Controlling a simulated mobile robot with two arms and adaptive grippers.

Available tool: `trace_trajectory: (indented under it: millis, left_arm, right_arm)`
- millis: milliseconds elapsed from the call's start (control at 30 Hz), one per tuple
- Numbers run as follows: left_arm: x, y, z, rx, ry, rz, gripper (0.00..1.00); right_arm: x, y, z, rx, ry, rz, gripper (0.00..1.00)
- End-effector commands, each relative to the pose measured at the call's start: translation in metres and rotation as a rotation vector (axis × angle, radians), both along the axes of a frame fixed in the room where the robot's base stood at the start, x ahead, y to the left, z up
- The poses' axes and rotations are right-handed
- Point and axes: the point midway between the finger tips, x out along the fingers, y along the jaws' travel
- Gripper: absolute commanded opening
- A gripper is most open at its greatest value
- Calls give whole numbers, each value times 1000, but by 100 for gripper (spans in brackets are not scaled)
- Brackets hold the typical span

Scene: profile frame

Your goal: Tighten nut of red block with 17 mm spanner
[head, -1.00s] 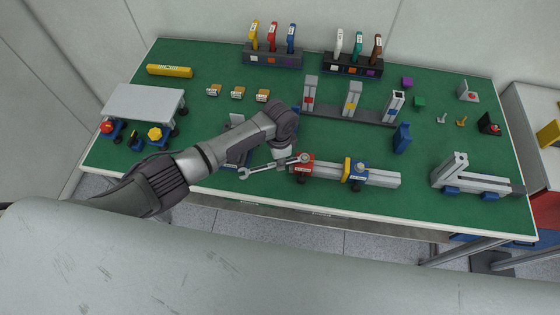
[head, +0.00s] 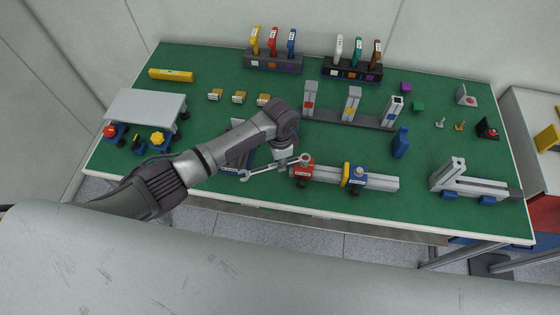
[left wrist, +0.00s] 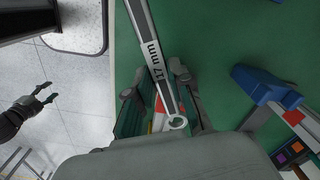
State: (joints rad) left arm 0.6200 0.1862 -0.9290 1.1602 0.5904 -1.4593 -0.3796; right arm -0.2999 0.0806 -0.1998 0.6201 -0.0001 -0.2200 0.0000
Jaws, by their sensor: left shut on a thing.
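The grey spanner (head: 265,169), marked 17 mm, is held by my left gripper (head: 283,160). Its open end points left and its ring end is at the top of the red block (head: 303,174). The red block sits at the left end of a grey profile (head: 328,175) near the table's front edge. The nut is hidden, so I cannot tell whether the ring is seated on it. In the left wrist view the spanner shaft (left wrist: 153,50) runs between the left fingers. My right gripper (left wrist: 46,92) shows there over the floor, fingers apart and empty.
A blue block with a yellow plate (head: 354,175) stands farther right on the same profile. An upright blue block (head: 401,143) stands behind it. A profile assembly (head: 465,180) lies at the front right.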

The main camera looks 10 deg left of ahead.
Motion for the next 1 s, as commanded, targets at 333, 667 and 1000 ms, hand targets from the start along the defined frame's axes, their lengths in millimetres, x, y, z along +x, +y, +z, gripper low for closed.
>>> trace_trajectory:
  millis: [333, 667, 1000]
  left_arm:
    - [1, 0, 18, 0, -1, 1, 0]
    - [0, 0, 23, -1, 0, 1, 0]
    - [0, 0, 23, 0, 0, 1, 0]
  right_arm:
    - [0, 0, -1, 0, 0, 0, 50]
    - [0, 1, -1, 1, 0, 0, 50]
    - [0, 1, -1, 1, 0, 0, 50]
